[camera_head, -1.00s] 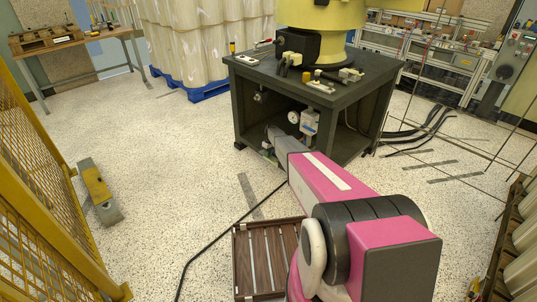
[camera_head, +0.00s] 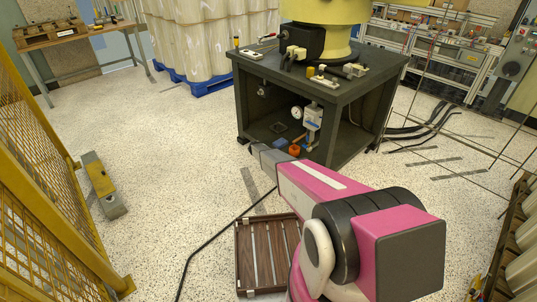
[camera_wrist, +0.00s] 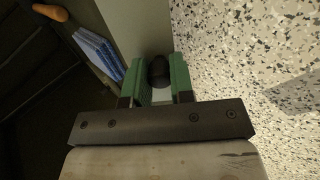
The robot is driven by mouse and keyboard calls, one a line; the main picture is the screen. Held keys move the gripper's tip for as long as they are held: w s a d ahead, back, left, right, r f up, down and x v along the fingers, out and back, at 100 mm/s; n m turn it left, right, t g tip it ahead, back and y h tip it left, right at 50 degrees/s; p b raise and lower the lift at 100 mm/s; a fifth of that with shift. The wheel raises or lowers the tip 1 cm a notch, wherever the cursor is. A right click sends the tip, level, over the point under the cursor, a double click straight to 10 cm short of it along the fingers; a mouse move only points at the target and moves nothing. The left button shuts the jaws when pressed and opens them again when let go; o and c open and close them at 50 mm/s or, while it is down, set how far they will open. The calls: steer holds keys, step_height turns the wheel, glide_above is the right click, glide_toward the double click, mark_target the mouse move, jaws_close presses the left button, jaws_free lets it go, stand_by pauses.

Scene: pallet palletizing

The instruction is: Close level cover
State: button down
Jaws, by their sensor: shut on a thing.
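My gripper (camera_wrist: 160,85) has two green fingers in the wrist view, closed on the sides of a small black rounded piece (camera_wrist: 158,70). I cannot tell whether this piece belongs to the level cover. A grey upright surface (camera_wrist: 140,20) lies just beyond the fingers. In the head view my arm reaches to the near left leg of the dark steel table (camera_head: 305,88), and the fingertips are too small to make out. Under the tabletop are a round white gauge (camera_head: 297,112) and a grey box-like fitting (camera_head: 313,115). No level cover is clearly identifiable.
An orange object (camera_head: 294,150) and a blue object (camera_head: 280,143) lie low inside the table frame. A wooden slatted crate (camera_head: 240,262) and a black cable (camera_head: 215,245) are on the floor. A yellow mesh fence (camera_head: 45,190) stands left.

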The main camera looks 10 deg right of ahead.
steer(key=shift+w+d+f+t+h, duration=0.1)
steer(key=shift+d+f+t+h, duration=0.05)
steer(key=shift+f+t+h, duration=0.95)
steer(key=shift+w+d+f+t+h, duration=0.2)
steer(key=shift+f+t+h, duration=0.4)
steer(key=shift+h, duration=0.85)
steer(key=shift+w+d+f+t+h, duration=0.15)
steer(key=shift+f+t+h, duration=0.5)
steer(key=shift+t+h, duration=0.55)
steer(key=shift+s, duration=0.1)
steer(key=c, duration=1)
jaws_free()
steer(key=v, duration=1.1)
steer(key=shift+r, duration=0.1)
